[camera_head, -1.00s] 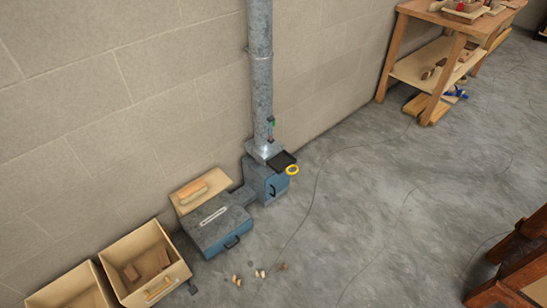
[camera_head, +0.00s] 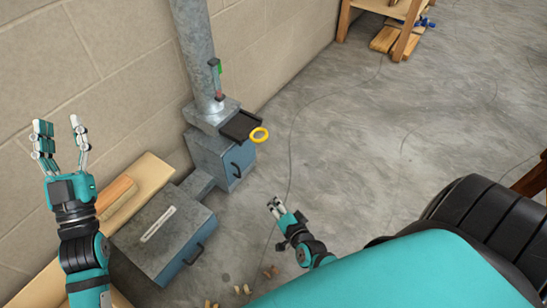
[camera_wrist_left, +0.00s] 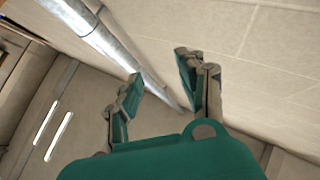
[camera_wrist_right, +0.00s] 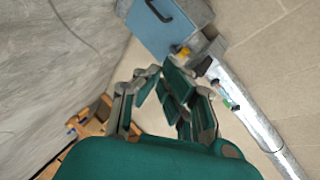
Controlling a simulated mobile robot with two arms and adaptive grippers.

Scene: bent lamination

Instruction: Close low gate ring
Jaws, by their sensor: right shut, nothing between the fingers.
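A yellow ring (camera_head: 259,135) sits at the outer end of a dark flat gate plate (camera_head: 240,126), which sticks out from the foot of the vertical metal duct (camera_head: 195,50). The ring also shows as a small yellow patch in the right wrist view (camera_wrist_right: 183,50). My left gripper (camera_head: 61,135) is raised at the left, open and empty, its fingers pointing up; it also shows in the left wrist view (camera_wrist_left: 163,75). My right gripper (camera_head: 275,205) is shut and empty, in front of and below the ring, apart from it. It also shows in the right wrist view (camera_wrist_right: 168,90).
Below the gate stands a blue-fronted metal box (camera_head: 236,163) with a handle. A second, lower box (camera_head: 165,235) stands closer, beside a wooden board (camera_head: 150,180). Small wood pieces (camera_head: 240,290) lie on the floor. A workbench (camera_head: 400,20) stands far off; the floor to the right is open.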

